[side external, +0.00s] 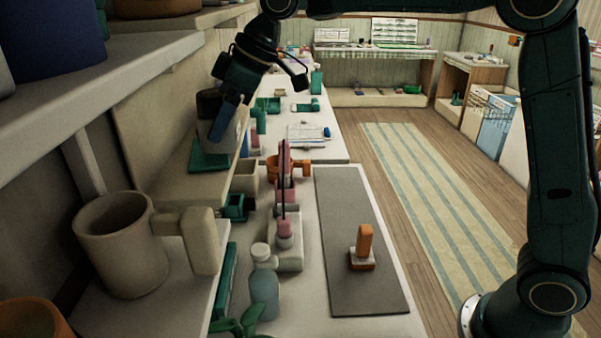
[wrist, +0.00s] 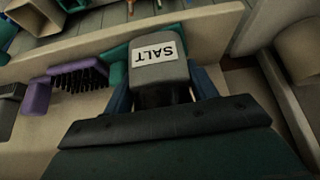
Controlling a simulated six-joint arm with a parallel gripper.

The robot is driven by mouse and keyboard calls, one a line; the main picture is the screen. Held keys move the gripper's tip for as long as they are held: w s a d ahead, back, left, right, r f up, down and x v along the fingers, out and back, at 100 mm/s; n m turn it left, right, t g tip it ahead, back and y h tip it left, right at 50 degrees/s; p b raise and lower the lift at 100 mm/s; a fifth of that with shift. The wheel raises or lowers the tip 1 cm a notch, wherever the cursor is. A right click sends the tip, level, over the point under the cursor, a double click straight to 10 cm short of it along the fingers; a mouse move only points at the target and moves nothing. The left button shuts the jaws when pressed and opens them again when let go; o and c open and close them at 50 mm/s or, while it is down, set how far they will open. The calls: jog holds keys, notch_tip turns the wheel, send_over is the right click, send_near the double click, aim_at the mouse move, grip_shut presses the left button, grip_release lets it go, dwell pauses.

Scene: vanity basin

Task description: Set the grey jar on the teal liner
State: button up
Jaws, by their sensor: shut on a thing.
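The grey jar (side external: 224,136) is upright at the shelf on the left in the side view, with a darker top. In the wrist view the jar (wrist: 160,72) carries a white label reading SALT. My gripper (side external: 226,112) is shut on it, with blue fingers on both sides of it in the wrist view (wrist: 163,90). The teal liner (side external: 207,164) lies on the shelf under the jar, and part of it shows beside the jar in the wrist view (wrist: 117,70). I cannot tell whether the jar's base touches the liner.
A purple brush (wrist: 72,84) lies left of the jar in the wrist view. A beige mug (side external: 115,245) stands on the nearer shelf. Below are a bottle (side external: 264,285), a grey mat (side external: 350,220) and an orange-handled stamp (side external: 363,248). A wall backs the shelf.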

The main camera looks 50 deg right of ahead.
aim_at(207, 126)
jog(key=shift+w+a, duration=0.95)
jog(key=shift+a, duration=0.1)
jog(key=shift+f, duration=0.7)
jog(key=shift+f, duration=0.15)
jog(key=o, duration=1.3)
